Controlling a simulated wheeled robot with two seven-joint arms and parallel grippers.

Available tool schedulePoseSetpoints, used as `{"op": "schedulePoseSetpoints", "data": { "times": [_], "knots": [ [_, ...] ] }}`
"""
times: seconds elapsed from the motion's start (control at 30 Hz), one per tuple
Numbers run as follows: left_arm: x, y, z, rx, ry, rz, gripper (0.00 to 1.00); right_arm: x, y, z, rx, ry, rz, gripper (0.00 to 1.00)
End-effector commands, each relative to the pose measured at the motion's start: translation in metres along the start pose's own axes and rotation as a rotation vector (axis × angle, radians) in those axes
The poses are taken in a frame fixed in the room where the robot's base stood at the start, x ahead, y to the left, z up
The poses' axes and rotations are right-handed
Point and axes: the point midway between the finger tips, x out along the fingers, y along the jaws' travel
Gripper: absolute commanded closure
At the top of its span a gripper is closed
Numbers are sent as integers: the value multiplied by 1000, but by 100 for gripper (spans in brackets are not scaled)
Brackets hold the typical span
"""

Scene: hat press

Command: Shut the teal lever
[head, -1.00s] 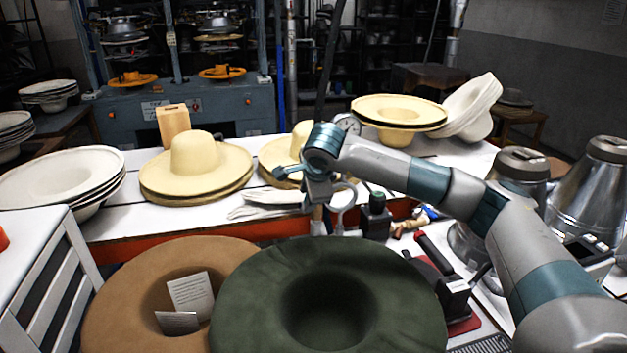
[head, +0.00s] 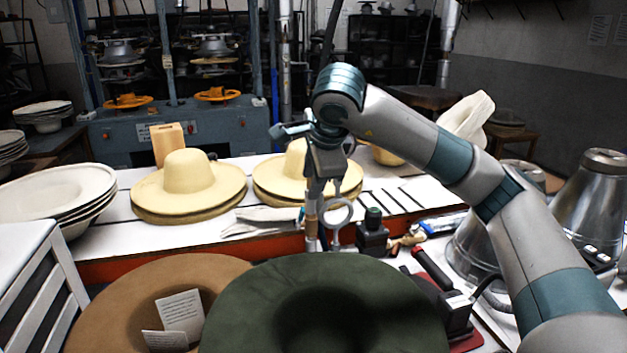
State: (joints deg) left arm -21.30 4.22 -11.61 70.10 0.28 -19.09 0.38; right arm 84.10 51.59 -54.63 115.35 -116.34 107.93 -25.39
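A small black block with a dark teal-green upright top (head: 373,217) stands on the white table just right of my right gripper. It is the only thing here that could be the teal lever, and I cannot tell its exact shape or position. My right gripper (head: 315,238) hangs down from the raised wrist, left of this block and apart from it in the picture. Its fingertips are small and partly lost behind the green hat brim, so I cannot tell whether it is open or shut. My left gripper is not in view.
A dark green hat (head: 250,320) and a brown hat (head: 105,310) fill the near front. Straw hats (head: 188,180) stand behind on the white table. Metal cones (head: 590,200) stand at right.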

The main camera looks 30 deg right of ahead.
Motion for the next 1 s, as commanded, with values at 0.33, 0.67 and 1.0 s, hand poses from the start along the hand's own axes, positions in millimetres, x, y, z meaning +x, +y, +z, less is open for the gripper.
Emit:
{"op": "schedulePoseSetpoints", "data": {
  "times": [0.33, 0.67, 1.0],
  "knots": [
    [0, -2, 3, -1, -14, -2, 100, -10, 0, 0, 0, 0, 0, 67],
    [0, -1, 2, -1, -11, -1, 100, -9, -3, 0, -35, 1, 7, 100],
    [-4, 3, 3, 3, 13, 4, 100, 4, -30, 4, -405, -14, 73, 100]
  ]
}}
